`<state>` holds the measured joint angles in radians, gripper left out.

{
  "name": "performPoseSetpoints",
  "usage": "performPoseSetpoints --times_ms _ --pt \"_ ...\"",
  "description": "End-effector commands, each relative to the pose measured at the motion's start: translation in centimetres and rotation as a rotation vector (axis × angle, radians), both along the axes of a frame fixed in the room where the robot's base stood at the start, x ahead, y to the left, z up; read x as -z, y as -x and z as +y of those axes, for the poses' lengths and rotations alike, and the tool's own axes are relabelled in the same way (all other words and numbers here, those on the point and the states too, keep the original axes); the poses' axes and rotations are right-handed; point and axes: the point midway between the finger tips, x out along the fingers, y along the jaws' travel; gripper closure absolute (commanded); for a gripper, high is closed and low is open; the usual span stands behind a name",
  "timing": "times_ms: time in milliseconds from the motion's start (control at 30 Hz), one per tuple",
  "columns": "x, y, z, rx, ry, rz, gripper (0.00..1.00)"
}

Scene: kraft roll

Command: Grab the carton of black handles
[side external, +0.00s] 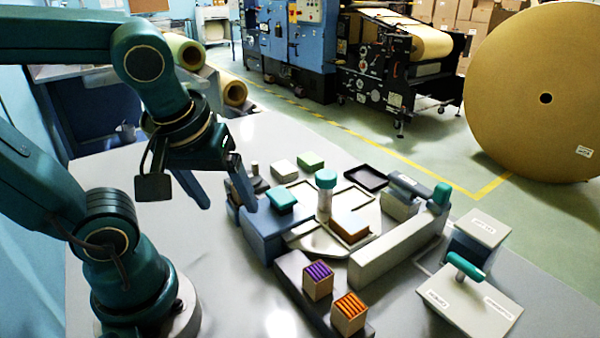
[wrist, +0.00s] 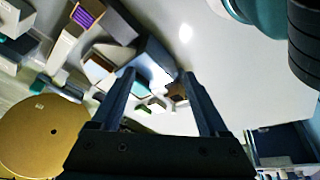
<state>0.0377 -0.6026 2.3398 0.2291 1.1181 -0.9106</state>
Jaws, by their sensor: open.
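In the wrist view my gripper (wrist: 159,74) shows both fingers apart. A small brown carton with a dark top (wrist: 177,91) shows near the right finger, beside the blue housing. It may be the carton of black handles, but its contents are too small to tell. I cannot make it out in the side view. A carton of purple handles (side external: 318,281) and a carton of orange handles (side external: 348,314) stand on the dark strip at the front.
The machine carries a teal-capped post (side external: 326,190), a brown block (side external: 349,227) and a long grey bar (side external: 397,248). A black tray (side external: 366,178) lies behind. Pale boxes (side external: 467,293) stand at the right.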

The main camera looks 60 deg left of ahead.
Motion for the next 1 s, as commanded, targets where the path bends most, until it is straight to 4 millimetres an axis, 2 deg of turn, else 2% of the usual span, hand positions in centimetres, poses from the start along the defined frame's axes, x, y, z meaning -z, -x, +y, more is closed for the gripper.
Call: performPoseSetpoints --times_ms 267,500,667,800,1000 --pt "-0.2 -1.3 3.6 -0.545 -0.158 0.049 0.22" --pt "-0.2 -4.5 5.4 -0.873 -0.408 -0.09 0.22" --pt "0.5 -7.0 5.2 -0.933 -0.56 -0.214 0.22" --pt "1.8 -8.5 4.2 -0.866 -0.655 -0.245 0.22" --pt "3.5 -8.7 3.2 -0.785 -0.711 -0.214 0.22"
